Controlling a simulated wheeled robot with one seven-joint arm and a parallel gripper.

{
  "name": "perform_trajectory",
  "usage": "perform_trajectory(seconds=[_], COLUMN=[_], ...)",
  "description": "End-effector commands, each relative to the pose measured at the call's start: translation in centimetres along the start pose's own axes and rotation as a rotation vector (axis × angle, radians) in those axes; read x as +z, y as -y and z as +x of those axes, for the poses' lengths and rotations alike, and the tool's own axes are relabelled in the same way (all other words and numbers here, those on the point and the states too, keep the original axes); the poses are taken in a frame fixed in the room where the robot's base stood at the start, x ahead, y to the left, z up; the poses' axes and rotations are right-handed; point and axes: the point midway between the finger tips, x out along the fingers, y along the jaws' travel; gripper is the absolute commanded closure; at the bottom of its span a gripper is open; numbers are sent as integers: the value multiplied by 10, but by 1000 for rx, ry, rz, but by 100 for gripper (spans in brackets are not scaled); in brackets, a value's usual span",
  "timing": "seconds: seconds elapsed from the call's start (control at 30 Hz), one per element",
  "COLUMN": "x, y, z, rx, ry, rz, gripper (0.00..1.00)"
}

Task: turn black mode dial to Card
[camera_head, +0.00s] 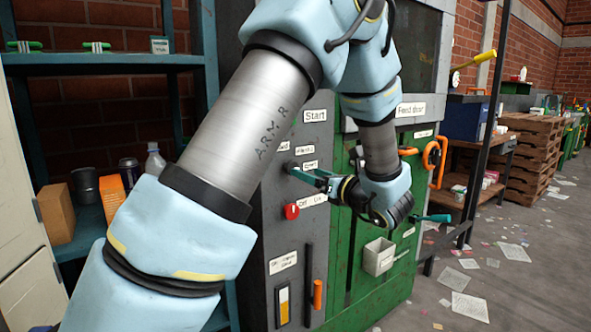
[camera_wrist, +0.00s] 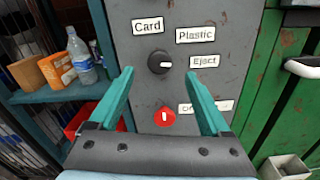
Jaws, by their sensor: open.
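The black mode dial (camera_wrist: 160,63) is on the grey panel (camera_wrist: 240,52) in the wrist view. Its white mark is on the right side, toward the Eject label (camera_wrist: 204,61). The Card label (camera_wrist: 147,26) is above and slightly left of the dial, and the Plastic label (camera_wrist: 195,35) is above right. My gripper (camera_wrist: 160,78) is open and empty, with one teal finger on each side of the dial in the picture. The fingers look apart from the dial; the exact gap cannot be told. In the head view, my gripper (camera_head: 306,174) faces the panel and largely hides the dial.
A red switch (camera_wrist: 165,117) is just below the dial, between the fingers in the picture. A blue shelf (camera_wrist: 55,93) with boxes and a bottle stands left. Right of the panel are a green machine door (camera_wrist: 285,95) and a small white bin (camera_head: 378,256).

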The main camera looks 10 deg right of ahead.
Motion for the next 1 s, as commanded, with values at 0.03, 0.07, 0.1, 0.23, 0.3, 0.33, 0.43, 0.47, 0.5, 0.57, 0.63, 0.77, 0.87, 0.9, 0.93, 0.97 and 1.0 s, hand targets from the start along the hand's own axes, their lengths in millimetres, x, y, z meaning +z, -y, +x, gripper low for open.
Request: perform_trajectory(seconds=[0.03, 0.07, 0.1, 0.23, 0.3, 0.33, 0.43, 0.47, 0.5, 0.57, 0.63, 0.77, 0.87, 0.9, 0.93, 0.97, 1.0], x=[1, 1, 1, 0, 0, 0, 0, 0, 0, 0, 0, 0, 0, 0, 0, 0, 0], y=[-2, -1, -1, -1, -1, -1, -1, -1, -1, 0, 0, -1, -1, -1, -1, -1, -1], z=[11, 17, 24, 43, 50, 52, 57, 58, 58, 59, 59, 59, 59, 59, 58, 58, 58], rx=[5, 4, 5, 4, 3, 3, 2, 2, 2, 1, 1, 1, 1, 1, 1, 1, 1], ry=[-1, -1, -2, -2, -2, -2, -2, -2, -1, -1, -1, -2, -2, -2, -2, -2, -2], rz=[0, -1, -2, -1, -1, -1, -2, -2, -2, -2, -2, -2, -2, -2, -2, -2, -2], gripper=[19, 19, 19, 19, 19, 19, 19, 19, 19, 19, 19, 23, 34, 39, 42, 46, 50])
